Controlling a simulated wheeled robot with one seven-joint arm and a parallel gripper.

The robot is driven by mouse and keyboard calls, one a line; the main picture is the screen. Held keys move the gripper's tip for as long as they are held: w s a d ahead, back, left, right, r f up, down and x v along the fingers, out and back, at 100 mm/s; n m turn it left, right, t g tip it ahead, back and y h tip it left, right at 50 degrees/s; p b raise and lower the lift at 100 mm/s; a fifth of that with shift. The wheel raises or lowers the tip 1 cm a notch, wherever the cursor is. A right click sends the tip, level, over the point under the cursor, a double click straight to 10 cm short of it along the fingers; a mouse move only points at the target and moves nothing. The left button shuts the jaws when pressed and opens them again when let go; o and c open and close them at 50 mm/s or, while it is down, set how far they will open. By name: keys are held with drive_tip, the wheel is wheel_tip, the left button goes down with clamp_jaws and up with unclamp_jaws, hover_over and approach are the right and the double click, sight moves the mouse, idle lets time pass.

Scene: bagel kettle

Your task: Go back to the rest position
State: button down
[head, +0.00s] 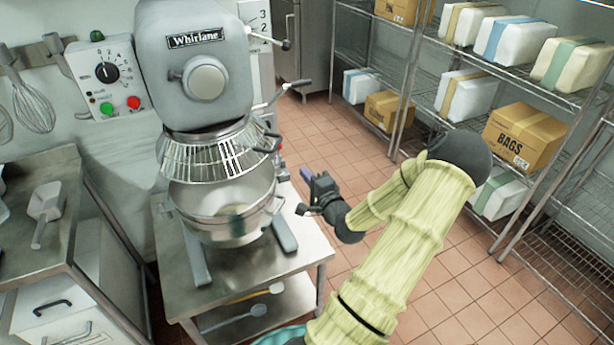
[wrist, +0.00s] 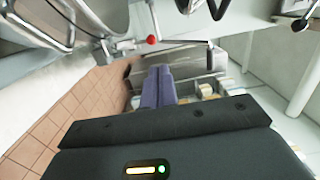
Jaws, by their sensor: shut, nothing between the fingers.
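My gripper (head: 306,174) is at the right side of the mixer in the head view, beside the bowl and above the right edge of the stand. My arm in its yellow-green sleeve reaches to it from the lower right. In the wrist view the two purple fingers of my gripper (wrist: 158,88) lie together, with nothing seen between them. The grey Whirlane mixer (head: 205,80) stands with its wire guard (head: 220,152) over the steel bowl (head: 232,212). A lever with a red knob (wrist: 151,39) shows in the wrist view, beyond the fingers.
The mixer stand (head: 290,255) is steel, with utensils on its lower shelf. A steel counter (head: 40,225) with a scoop is at left. Wire shelves (head: 420,75) with boxes, including a BAGS carton (head: 522,137), stand at right. The tiled floor (head: 335,135) between is clear.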

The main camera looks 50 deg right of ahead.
idle(0.4)
drive_tip(key=w+a+n+g+y, duration=0.1)
drive_tip(key=w+a+n, duration=0.1)
drive_tip(key=w+a+f+n+g+y+p, duration=0.1)
drive_tip(key=w+a+n, duration=0.1)
drive_tip(key=a, duration=0.1)
drive_tip(key=w+a+f+n+g+y, duration=0.1)
drive_tip(key=w+a+y, duration=0.1)
drive_tip(key=a, duration=0.1)
drive_tip(key=shift+a+n, duration=0.1)
drive_tip(key=shift+n, duration=0.3)
drive_tip(key=w+a+n+g+y+p, duration=0.2)
drive_tip(key=a+n+g, duration=0.35)
drive_tip(key=a, duration=0.45)
drive_tip(key=s+a+r+n+g+p, duration=0.1)
drive_tip(key=s+a+r+n+g, duration=0.1)
drive_tip(key=a, duration=0.5)
drive_tip(key=s+a+r+n+g+p, duration=0.1)
drive_tip(key=s+a+r+n+g, duration=0.1)
drive_tip(key=s+a+r+n, duration=0.3)
drive_tip(key=s+a+r+n+g+p, duration=0.1)
drive_tip(key=s+a+r+n, duration=0.3)
drive_tip(key=a, duration=0.5)
drive_tip(key=shift+s+g+y, duration=0.3)
drive_tip(key=shift+s+g, duration=0.15)
drive_tip(key=shift+s, duration=0.15)
